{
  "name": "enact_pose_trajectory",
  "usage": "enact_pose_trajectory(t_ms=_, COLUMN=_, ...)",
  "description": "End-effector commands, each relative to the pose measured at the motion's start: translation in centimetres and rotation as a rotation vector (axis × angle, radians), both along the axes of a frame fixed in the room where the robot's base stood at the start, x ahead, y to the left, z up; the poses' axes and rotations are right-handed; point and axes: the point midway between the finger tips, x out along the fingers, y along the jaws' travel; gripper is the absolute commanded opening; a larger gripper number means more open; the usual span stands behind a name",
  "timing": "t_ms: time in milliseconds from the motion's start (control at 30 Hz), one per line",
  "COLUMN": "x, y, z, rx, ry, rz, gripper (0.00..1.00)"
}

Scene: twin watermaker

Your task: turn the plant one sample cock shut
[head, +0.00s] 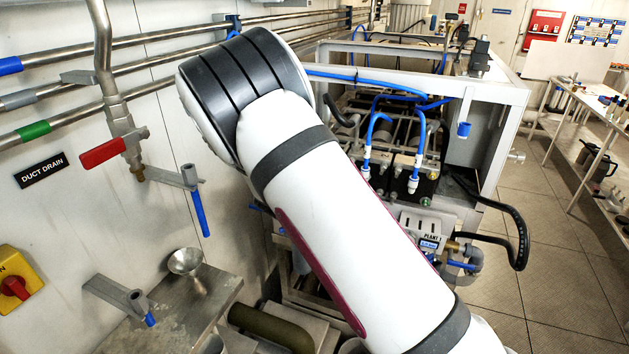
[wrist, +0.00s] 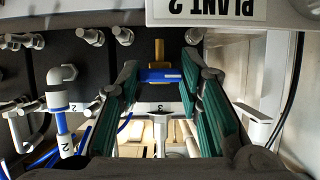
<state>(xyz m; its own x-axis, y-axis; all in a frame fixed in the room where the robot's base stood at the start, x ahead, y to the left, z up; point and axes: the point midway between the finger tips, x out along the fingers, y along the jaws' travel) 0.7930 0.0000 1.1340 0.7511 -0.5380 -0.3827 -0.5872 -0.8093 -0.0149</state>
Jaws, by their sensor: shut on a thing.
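In the wrist view my gripper (wrist: 160,82) has its two green-padded fingers on either side of a blue handle (wrist: 160,75). The fingertips meet the handle's two ends. A brass stem (wrist: 159,50) stands behind the handle. A label (wrist: 207,10), upside down in this view, reads PLANT 2 above the right finger. In the head view my arm covers the gripper and the handle. A PLANT 1 sign (head: 432,237) shows to the right of my arm, with a brass fitting (head: 453,245) and a blue part (head: 462,265) beside it.
A grey elbow pipe with a blue band (wrist: 57,107) stands left of the fingers. Several metal fittings line the dark panel above. In the head view, a funnel (head: 185,262) and a red-handled valve (head: 102,153) are at left. The tiled floor (head: 555,240) at right is clear.

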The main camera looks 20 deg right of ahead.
Motion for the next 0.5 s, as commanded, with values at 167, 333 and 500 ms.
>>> enact_pose_trajectory(t_ms=167, x=0.05, y=0.08, z=0.01, rx=0.003, ry=-0.002, rz=0.000, gripper=0.05)
enact_pose_trajectory(t_ms=333, x=0.04, y=0.07, z=0.01, rx=0.002, ry=-0.001, rz=0.000, gripper=0.47)
enact_pose_trajectory(t_ms=500, x=0.02, y=0.05, z=0.00, rx=0.001, ry=-0.001, rz=0.000, gripper=0.53)
